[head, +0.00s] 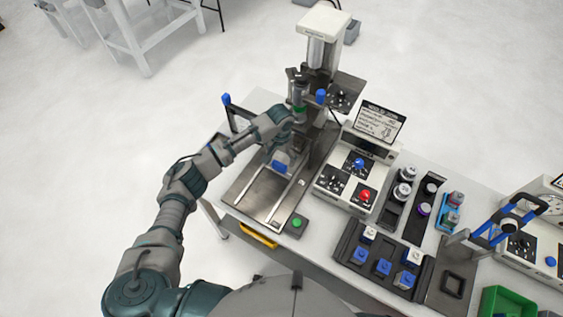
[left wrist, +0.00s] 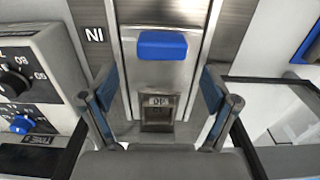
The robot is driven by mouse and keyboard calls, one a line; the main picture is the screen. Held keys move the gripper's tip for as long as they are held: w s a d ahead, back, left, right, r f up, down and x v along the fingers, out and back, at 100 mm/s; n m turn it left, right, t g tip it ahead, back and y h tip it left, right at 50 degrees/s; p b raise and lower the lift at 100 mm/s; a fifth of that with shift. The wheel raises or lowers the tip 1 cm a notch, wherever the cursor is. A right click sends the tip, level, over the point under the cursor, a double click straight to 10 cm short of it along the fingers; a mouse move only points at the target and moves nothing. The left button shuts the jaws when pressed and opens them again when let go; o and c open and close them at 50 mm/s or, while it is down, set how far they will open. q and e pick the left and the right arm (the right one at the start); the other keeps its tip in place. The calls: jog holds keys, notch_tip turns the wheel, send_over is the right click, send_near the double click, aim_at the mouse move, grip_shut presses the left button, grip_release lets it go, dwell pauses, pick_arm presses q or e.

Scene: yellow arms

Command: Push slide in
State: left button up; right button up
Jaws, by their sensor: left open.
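The slide is a metal plate with a blue handle (head: 281,164) on the steel base of the press machine (head: 320,60). In the left wrist view the blue handle (left wrist: 162,45) stands out on the metal slide plate (left wrist: 150,75), with a small recess marked "01" below it. An "IN" label is on the rail to the left. My left gripper (head: 283,122) is at the press column, above and behind the handle in the head view. In the left wrist view its two fingers (left wrist: 160,90) are spread apart with nothing between them. My right gripper is not in view.
A control box (head: 350,170) with a red button and blue knob stands right of the press. A green button (head: 297,222) sits at the front of the base. Trays with bottles and blue-and-white blocks (head: 382,267) fill the table's right side. A green bin (head: 507,302) is at lower right.

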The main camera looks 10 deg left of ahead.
pick_arm(q)
notch_tip(320, 180, up, 7)
jog(key=shift+a, duration=0.3)
jog(key=shift+d, duration=0.15)
jog(key=shift+f, duration=0.1)
